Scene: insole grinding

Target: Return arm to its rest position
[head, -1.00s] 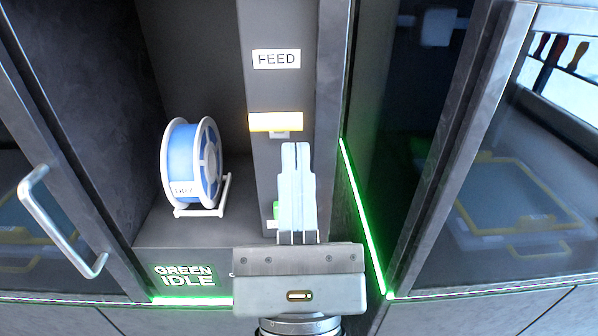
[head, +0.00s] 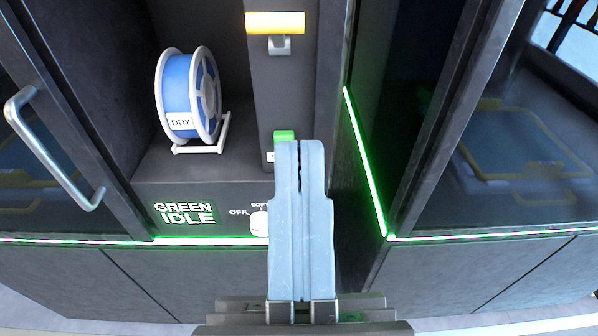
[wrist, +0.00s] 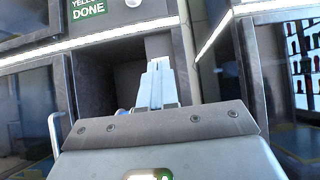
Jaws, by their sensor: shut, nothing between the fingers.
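My gripper (head: 300,150) is in the middle of the head view. Its two pale blue fingers lie together with nothing between them. They are raised in front of the dark machine's control column (head: 283,80) and hide part of its lower front. In the wrist view my gripper (wrist: 160,64) points at an open bay (wrist: 112,75) with dark walls.
A blue spool (head: 182,97) marked DRY stands on a white holder in the left bay. A panel (head: 185,213) reads GREEN IDLE, beside a white knob (head: 259,222). A yellow lever (head: 275,22) and green button (head: 284,135) are on the column. A door handle (head: 50,150) juts out at left.

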